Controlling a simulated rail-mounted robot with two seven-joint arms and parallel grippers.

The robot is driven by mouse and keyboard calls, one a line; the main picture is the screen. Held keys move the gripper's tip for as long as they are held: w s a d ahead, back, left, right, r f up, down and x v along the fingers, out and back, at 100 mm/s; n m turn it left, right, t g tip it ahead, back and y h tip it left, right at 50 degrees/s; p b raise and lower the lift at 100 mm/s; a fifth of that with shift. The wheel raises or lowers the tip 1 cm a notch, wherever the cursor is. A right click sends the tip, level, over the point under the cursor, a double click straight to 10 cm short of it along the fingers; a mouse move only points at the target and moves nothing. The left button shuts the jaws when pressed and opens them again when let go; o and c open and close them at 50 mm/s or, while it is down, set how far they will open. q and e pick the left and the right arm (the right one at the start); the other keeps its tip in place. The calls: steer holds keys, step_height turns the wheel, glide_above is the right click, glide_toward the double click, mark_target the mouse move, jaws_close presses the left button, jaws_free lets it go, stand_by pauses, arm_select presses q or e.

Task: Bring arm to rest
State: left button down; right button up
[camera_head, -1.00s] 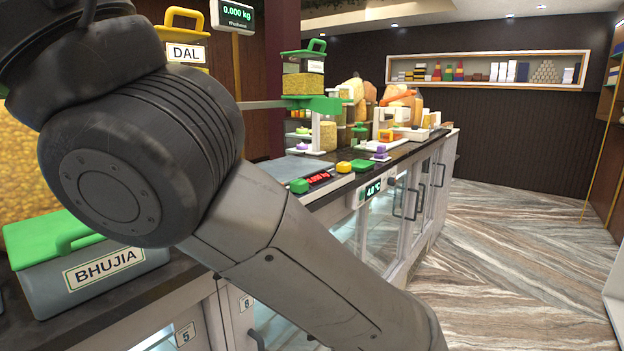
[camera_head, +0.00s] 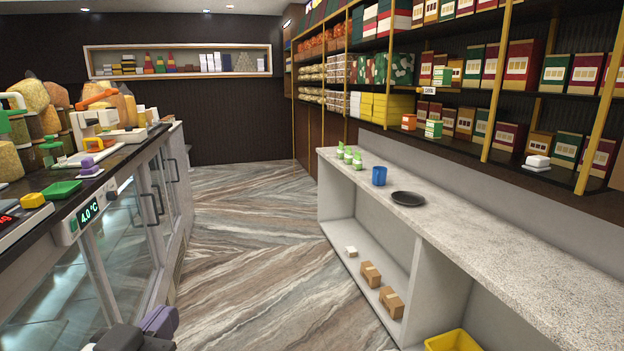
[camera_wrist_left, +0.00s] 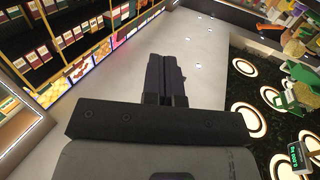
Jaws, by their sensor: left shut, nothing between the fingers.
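My left gripper (camera_head: 160,320) shows at the bottom left of the head view, low in front of the glass counter. In the left wrist view its two dark fingers (camera_wrist_left: 166,76) lie together, shut and empty. Nothing touches the fingertips there. Only the end of my left arm shows in the head view. My right gripper is in neither view.
The glass-fronted counter (camera_head: 122,235) runs along the left, with a green lid (camera_head: 62,188) on top. A stone-topped bench (camera_head: 470,237) on the right holds a blue cup (camera_head: 379,176) and a dark plate (camera_head: 408,198). Clear floor (camera_head: 250,245) lies between them.

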arm_select(q)
steer(key=s+f+g+p, duration=0.1)
steer(key=s+f+g, duration=0.2)
steer(key=f, duration=0.9)
steer(key=s+f+g+p, duration=0.1)
steer(key=s+f+g, duration=0.25)
steer(key=f, duration=0.95)
steer(key=s+a+f+g+y+p, duration=0.1)
steer(key=s+f+g, duration=0.3)
steer(key=s+f, duration=0.55)
steer(key=s+f+g+p, duration=0.1)
steer(key=s+f+g, duration=0.3)
steer(key=s+f, duration=0.55)
steer(key=w+p+v, duration=0.3)
steer(key=p+v, duration=0.9)
steer(key=v, duration=0.1)
steer(key=w+r+p+v, duration=0.1)
steer(key=w+p+v, duration=0.2)
steer(key=p+v, duration=1)
steer(key=w+r+p+v, duration=0.1)
steer(key=w+p+v, duration=0.2)
steer(key=p+v, duration=0.9)
steer(key=shift+s+d+r+m, duration=0.15)
steer(key=shift+d+r+m, duration=0.2)
steer(key=shift+r, duration=0.35)
steer(key=shift+t, duration=0.25)
